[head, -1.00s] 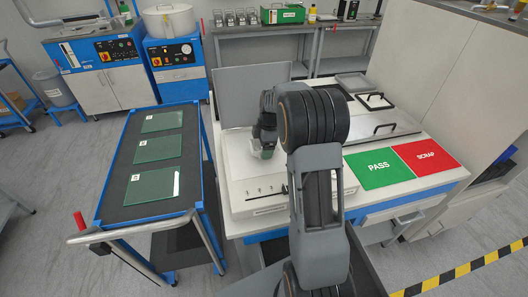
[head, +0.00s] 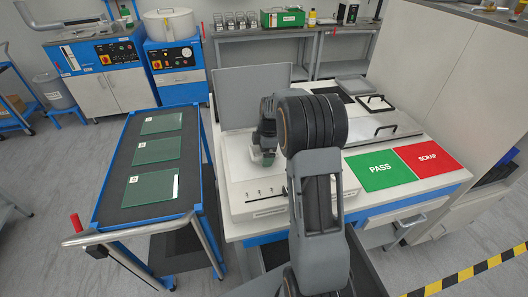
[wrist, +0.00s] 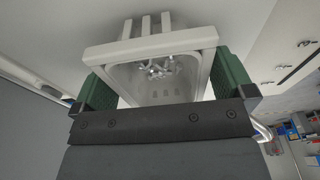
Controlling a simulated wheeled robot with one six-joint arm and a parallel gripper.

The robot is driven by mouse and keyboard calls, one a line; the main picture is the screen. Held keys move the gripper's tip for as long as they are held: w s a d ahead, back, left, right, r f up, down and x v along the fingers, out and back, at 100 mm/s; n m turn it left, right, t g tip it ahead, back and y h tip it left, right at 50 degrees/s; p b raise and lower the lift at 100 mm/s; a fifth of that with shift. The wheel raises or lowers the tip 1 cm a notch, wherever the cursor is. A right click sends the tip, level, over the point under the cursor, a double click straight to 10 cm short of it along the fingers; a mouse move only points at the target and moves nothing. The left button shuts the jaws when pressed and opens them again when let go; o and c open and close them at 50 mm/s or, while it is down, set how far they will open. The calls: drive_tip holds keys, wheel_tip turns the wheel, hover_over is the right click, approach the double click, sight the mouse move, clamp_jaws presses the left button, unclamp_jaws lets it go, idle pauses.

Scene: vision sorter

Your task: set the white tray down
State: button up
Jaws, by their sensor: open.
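The white tray (wrist: 150,47) is in the wrist view, a small open tray with several shiny metal pieces inside. It lies between the two green fingers of my gripper (wrist: 165,84), which are open on either side of it. The dark palm bar hides its near end. In the head view my gripper (head: 263,157) points down over the white bench unit at centre. The tray is mostly hidden there by my gripper and arm, and I cannot tell its exact height above the surface.
A blue cart (head: 197,178) at left holds several green glass plates (head: 151,188). A green PASS mat (head: 379,169) and a red SCRAP mat (head: 427,158) lie at right. A grey upright panel (head: 252,95) stands behind my gripper. Black-handled lids are at the back right.

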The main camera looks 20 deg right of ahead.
wheel_tip(320, 180, up, 11)
drive_tip(key=d, duration=0.2)
drive_tip(key=s+a+r+m, duration=0.3)
drive_tip(key=s+a+m, duration=0.1)
drive_tip(key=s+a, duration=0.1)
drive_tip(key=s+a+f+m+t, duration=0.1)
drive_tip(key=s+a+m, duration=0.3)
drive_tip(key=s+m, duration=0.2)
drive_tip(key=s+a+f+m+t+h, duration=0.1)
drive_tip(key=s+a+m, duration=0.3)
drive_tip(key=s, duration=0.7)
drive_tip(key=shift+s+f+m+t+h, duration=0.15)
drive_tip(key=shift+f+m+t+h, duration=0.15)
drive_tip(key=shift+f+m+t, duration=0.45)
drive_tip(key=shift+r+g, duration=0.15)
drive_tip(key=shift+g, duration=0.1)
